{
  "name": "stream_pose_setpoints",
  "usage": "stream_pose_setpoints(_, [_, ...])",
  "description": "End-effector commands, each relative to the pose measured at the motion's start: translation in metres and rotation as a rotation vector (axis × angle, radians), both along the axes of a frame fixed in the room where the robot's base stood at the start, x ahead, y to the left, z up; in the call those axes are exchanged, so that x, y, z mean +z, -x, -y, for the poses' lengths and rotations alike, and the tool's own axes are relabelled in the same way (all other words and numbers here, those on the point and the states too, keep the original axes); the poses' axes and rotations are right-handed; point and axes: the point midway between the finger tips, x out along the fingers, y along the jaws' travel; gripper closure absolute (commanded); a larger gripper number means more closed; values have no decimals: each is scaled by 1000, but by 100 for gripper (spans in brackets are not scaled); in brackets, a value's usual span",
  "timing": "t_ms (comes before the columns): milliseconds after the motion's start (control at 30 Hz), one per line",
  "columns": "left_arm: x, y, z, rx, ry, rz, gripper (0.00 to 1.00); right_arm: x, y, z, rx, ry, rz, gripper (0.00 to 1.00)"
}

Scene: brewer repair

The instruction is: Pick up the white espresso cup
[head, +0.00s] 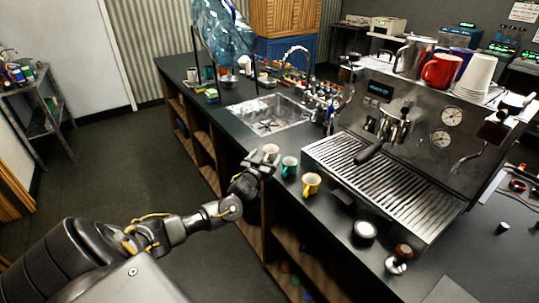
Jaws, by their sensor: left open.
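The white espresso cup (270,149) stands on the dark counter, left of a teal cup and a yellow cup. My left gripper (262,160) is at the counter's front edge, right by the white cup, and overlaps its lower part in the view. The gripper is open. Whether its fingers touch the cup is too small to tell. My right gripper does not show in the head view.
The teal cup (289,166) and the yellow cup (311,185) stand close on the right. Behind is a sink (268,115). The espresso machine (400,140) fills the right side. A tamper (399,258) stands in front of it.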

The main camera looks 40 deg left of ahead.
Motion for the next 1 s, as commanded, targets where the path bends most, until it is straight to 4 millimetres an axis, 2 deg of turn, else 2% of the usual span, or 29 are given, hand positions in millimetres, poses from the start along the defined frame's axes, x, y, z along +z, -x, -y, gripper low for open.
stream_pose_setpoints(100, [1, -15, -4, 1, -1, -1, 21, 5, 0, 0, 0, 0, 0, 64])
stream_pose_setpoints(200, [0, -21, -6, 0, 0, -2, 21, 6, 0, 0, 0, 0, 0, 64])
stream_pose_setpoints(467, [0, -23, -6, -1, 0, -1, 21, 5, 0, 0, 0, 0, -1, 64])
stream_pose_setpoints(833, [0, -22, -6, 0, -1, -1, 68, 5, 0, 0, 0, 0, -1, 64])
stream_pose_setpoints(1000, [0, -22, -7, 0, 0, 0, 69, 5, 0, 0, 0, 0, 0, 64])
